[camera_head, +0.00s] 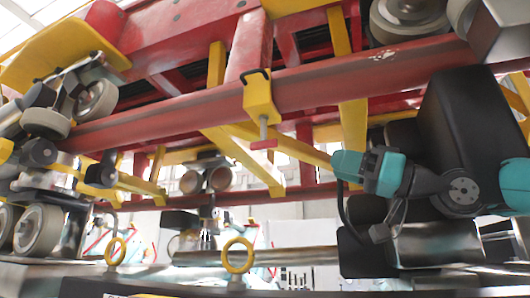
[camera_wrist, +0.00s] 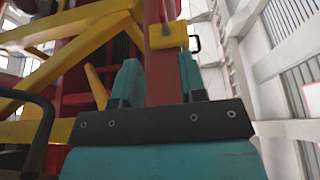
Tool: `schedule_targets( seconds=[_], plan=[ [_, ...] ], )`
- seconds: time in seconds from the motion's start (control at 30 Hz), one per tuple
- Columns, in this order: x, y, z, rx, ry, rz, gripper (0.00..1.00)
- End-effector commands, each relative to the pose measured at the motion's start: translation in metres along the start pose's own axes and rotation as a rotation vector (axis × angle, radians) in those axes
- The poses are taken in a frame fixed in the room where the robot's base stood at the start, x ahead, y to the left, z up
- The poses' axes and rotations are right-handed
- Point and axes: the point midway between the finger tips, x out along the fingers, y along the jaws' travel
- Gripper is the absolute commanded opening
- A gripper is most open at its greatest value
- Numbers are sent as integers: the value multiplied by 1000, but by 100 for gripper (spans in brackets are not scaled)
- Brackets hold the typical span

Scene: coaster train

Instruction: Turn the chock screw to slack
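The chock is a yellow block (camera_head: 259,97) clamped on a long red tube, with a black loop on its top. A grey screw (camera_head: 263,128) hangs from its underside and ends in a red cross handle (camera_head: 263,145). My gripper (camera_head: 338,166) is to the right of the handle and slightly lower, apart from it. In the wrist view, my gripper's two teal fingers (camera_wrist: 160,78) stand apart with nothing held between them. The yellow block (camera_wrist: 168,37) shows beyond the fingertips there, with a short grey rod on it; the handle is not clear.
The red tube (camera_head: 330,88) runs across above my gripper. Yellow struts (camera_head: 245,160) pass behind the handle. Wheels (camera_head: 95,100) and metal parts stand at left. A yellow ring (camera_head: 238,255) stands below. The space between gripper and handle looks clear.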

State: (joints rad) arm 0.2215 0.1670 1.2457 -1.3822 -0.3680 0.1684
Motion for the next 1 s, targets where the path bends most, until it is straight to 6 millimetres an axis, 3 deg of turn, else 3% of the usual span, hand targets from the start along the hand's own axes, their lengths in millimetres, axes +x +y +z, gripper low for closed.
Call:
schedule_targets(
  seconds=[0.6, 0.8, 1.0],
  plan=[
    [135, -2, -6, 2, -1, -4, 38],
    [159, -1, -4, 1, -1, -1, 38],
    [165, 0, -1, 0, -1, 1, 38]
  ],
)
